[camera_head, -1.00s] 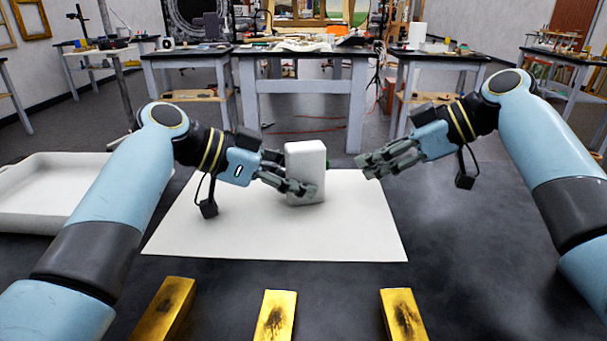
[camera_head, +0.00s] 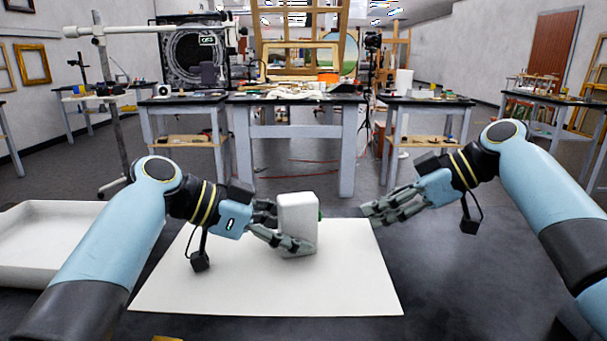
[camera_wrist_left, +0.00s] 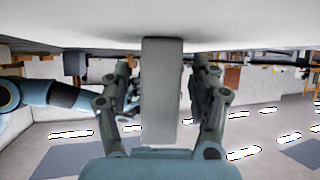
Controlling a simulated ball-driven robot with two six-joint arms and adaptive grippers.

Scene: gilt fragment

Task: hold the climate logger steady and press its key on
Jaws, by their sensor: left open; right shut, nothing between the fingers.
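The climate logger (camera_head: 298,212), a white upright block, stands on the white sheet (camera_head: 350,290). A small green part (camera_head: 320,214) shows at its right edge; I cannot make out its key. My left gripper (camera_head: 288,230) is open, with its fingers on either side of the logger. In the left wrist view the logger (camera_wrist_left: 161,95) is a grey block between the open fingers (camera_wrist_left: 160,78), with a visible gap on each side. My right gripper (camera_head: 371,211) is shut and empty, to the right of the logger and apart from it.
A white tray (camera_head: 22,272) lies at the left on the dark table (camera_head: 465,285). A sliver of a gold bar (camera_head: 167,338) shows at the bottom edge. The sheet in front of the logger is clear. Workbenches (camera_head: 295,115) stand well behind.

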